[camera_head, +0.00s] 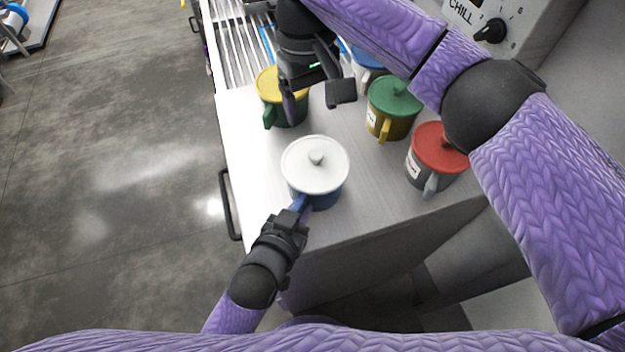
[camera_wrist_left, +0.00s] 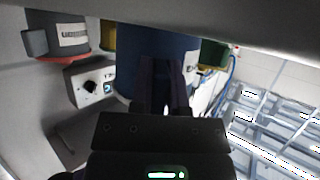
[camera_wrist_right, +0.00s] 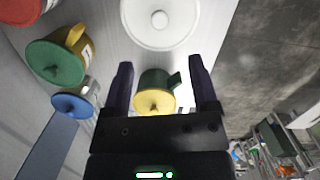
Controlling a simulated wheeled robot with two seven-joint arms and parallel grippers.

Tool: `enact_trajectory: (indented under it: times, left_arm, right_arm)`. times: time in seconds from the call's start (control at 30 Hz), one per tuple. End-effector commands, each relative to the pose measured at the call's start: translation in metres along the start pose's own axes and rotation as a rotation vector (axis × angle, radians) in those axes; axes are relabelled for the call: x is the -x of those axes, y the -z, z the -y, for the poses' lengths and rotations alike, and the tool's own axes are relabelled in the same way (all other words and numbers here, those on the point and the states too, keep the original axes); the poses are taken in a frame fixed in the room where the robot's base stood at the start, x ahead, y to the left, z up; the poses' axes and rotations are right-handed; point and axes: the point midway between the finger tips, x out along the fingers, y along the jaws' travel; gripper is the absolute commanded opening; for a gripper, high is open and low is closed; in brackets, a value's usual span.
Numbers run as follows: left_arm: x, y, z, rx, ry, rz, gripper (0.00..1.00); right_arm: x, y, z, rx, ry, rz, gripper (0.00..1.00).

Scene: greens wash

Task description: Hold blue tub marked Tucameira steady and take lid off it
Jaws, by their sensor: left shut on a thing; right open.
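The blue tub (camera_head: 327,198) stands near the counter's front edge with a white knobbed lid (camera_head: 315,165) on top. My left gripper (camera_head: 299,206) is shut on the tub's handle, and the blue tub (camera_wrist_left: 150,60) fills the middle of the left wrist view. The tub's name label is mostly hidden. My right gripper (camera_head: 318,95) is open and empty, above and beyond the lid, over the green tub with the yellow lid. In the right wrist view the white lid (camera_wrist_right: 158,20) is at the top, beyond the open fingers (camera_wrist_right: 160,85).
A green tub with yellow lid (camera_head: 272,84), a yellow tub with green lid (camera_head: 394,98), a grey tub with red lid (camera_head: 440,148) and a blue-lidded tub (camera_head: 368,57) stand behind and right. A CHILL control box (camera_head: 500,25) is at upper right.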

Motion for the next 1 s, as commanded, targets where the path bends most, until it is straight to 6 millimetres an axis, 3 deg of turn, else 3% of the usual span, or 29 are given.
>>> enact_trajectory:
  times: [0.13, 0.33, 0.47, 0.57, 0.8, 1.0]
  left_arm:
    - [0.0, 0.0, 0.0, 0.0, 0.0, 0.0, 0.0]
    - [0.0, 0.0, 0.0, 0.0, 0.0, 0.0, 0.0]
    - [0.0, 0.0, 0.0, 0.0, 0.0, 0.0, 0.0]
    - [0.0, 0.0, 0.0, 0.0, 0.0, 0.0, 0.0]
    - [0.0, 0.0, 0.0, 0.0, 0.0, 0.0, 0.0]
    - [0.0, 0.0, 0.0, 0.0, 0.0, 0.0, 0.0]
  right_arm:
    - [0.0, -0.002, -0.001, 0.064, 0.009, -0.014, 0.76]
    - [0.006, -0.018, -0.008, 0.582, 0.027, -0.163, 0.76]
    - [0.006, -0.024, -0.011, 0.766, 0.004, -0.223, 0.76]
    - [-0.007, -0.022, -0.01, 0.792, 0.002, -0.228, 0.76]
    - [-0.067, -0.01, -0.005, 0.789, 0.003, -0.226, 0.76]
    - [-0.099, -0.002, -0.002, 0.788, 0.001, -0.228, 0.76]
